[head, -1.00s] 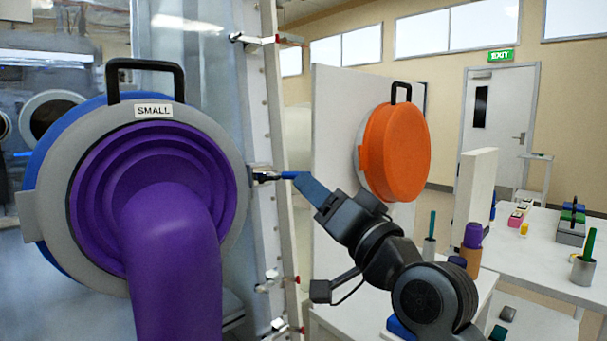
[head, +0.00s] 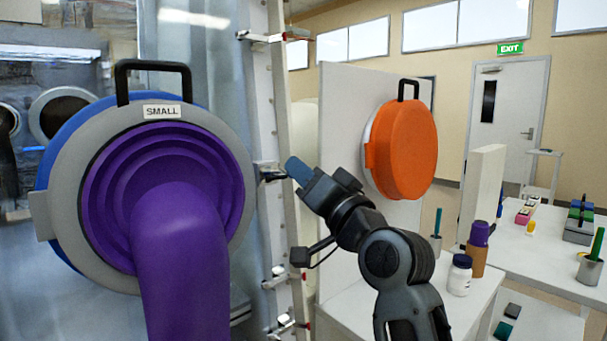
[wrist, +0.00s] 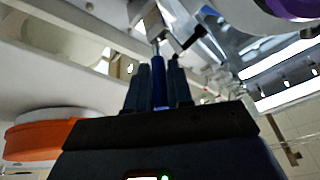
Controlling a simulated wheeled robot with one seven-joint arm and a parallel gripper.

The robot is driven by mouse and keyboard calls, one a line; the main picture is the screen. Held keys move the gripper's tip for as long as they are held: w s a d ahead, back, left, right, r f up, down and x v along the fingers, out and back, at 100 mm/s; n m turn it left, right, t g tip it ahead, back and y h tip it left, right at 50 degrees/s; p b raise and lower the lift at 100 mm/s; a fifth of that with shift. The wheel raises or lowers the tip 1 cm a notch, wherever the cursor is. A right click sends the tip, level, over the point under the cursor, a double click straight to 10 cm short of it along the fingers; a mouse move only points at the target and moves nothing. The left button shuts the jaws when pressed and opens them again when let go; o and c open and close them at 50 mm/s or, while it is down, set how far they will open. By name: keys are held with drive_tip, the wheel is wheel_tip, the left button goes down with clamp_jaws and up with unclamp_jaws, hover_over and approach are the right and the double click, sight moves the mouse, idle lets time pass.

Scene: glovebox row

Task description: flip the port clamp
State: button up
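The port clamp (head: 269,172) is a small metal toggle clamp at the right edge of the large port with the grey ring and purple sleeve. My gripper (head: 291,167) is right up at it from the right, and its fingers hide the clamp's blue handle in the head view. In the wrist view the blue handle (wrist: 159,92) runs lengthwise between my two dark fingers, with the metal part of the clamp (wrist: 153,25) beyond the fingertips. The fingers are very close to the handle on both sides. I cannot tell whether they press on it.
The grey port ring (head: 240,205) labelled SMALL and its purple sleeve (head: 185,250) are left of my gripper. More clamps (head: 282,325) line the frame. An orange port cover (head: 408,150) is behind my arm. A white bottle (head: 460,275) stands on a bench at right.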

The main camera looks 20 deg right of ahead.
clamp_jaws()
drive_tip(key=shift+d+f+y+b, duration=0.1)
drive_tip(key=shift+d+y+b, duration=0.05)
drive_tip(key=shift+y+b, duration=0.15)
drive_tip(key=shift+w+d+f+n+g+y+b, duration=0.1)
drive_tip(key=shift+w+d+n+g+y+b, duration=0.55)
drive_tip(key=shift+n+g+y+b, duration=1.9)
drive_tip(key=shift+w+d+f+n+g+y+b, duration=0.1)
drive_tip(key=shift+w+n+g+y+b, duration=1.4)
drive_tip(key=shift+g+y, duration=1.8)
drive_tip(key=shift+w+d+n+g+y+b, duration=0.4)
drive_tip(key=shift+w+n+g+y+b, duration=0.2)
drive_tip(key=shift+n+g+y+b, duration=1.9)
drive_tip(key=shift+m+g+y, duration=0.25)
drive_tip(key=shift+g+y, duration=0.2)
drive_tip(key=shift+y, duration=0.1)
drive_tip(key=shift+o, duration=2.2)
unclamp_jaws()
